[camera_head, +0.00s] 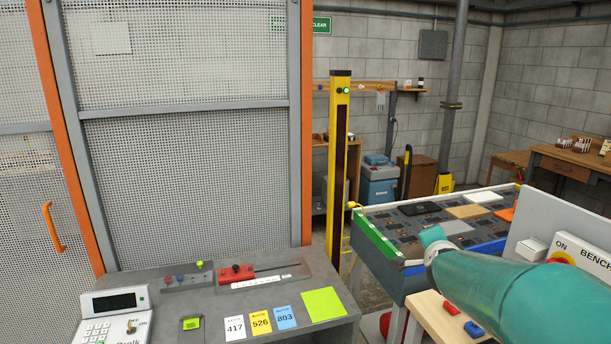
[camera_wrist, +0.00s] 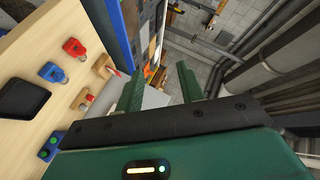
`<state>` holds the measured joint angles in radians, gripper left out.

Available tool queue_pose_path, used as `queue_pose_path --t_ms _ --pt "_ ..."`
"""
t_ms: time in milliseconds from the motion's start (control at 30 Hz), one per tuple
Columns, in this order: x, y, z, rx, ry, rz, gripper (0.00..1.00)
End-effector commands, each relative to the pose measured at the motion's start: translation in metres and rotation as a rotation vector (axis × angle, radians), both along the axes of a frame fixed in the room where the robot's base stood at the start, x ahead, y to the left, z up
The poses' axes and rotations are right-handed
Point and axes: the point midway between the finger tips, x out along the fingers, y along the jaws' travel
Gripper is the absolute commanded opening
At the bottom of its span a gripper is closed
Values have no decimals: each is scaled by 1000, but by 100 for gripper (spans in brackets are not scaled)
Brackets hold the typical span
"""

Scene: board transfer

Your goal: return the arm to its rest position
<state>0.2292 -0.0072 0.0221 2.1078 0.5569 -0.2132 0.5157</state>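My gripper (camera_wrist: 158,84) shows in the wrist view with its two green fingers spread apart. No object shows between the fingertips, so it is open and empty. In the head view my teal arm (camera_head: 510,290) reaches in from the lower right corner, over the front of the bench area. My gripper cannot be made out in the head view.
A board table (camera_head: 372,240) with flat tiles stands behind my arm. A wooden panel (camera_head: 440,318) with red and blue plugs lies below my arm, beside a bench sign (camera_head: 570,250). A grey console (camera_head: 225,325) and mesh fence (camera_head: 190,180) are on the left.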

Motion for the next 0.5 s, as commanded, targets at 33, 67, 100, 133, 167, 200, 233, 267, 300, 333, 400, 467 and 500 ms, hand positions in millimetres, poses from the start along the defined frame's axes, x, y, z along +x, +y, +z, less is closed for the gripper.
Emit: queue_pose_path --t_ms 33,67,100,133,167,200,233,267,300,333,400,467,500 --pt "-16 23 7 -41 47 84 38" --pt "-26 36 8 -65 81 134 38" --pt "-40 51 8 -101 127 199 38" --pt "-51 63 8 -129 160 247 38" --pt "-63 73 7 -159 194 295 38" --pt "-79 86 6 -198 240 357 38" --pt "-92 95 4 -229 274 404 38" --pt "-105 104 2 -259 308 449 38" --pt "-124 113 -1 -301 353 508 38" --pt "-138 120 -4 -333 388 552 38" --pt "-173 133 -11 -408 469 648 38" --pt "-203 140 -19 -473 540 728 38" --pt "-222 144 -24 -515 586 777 38"
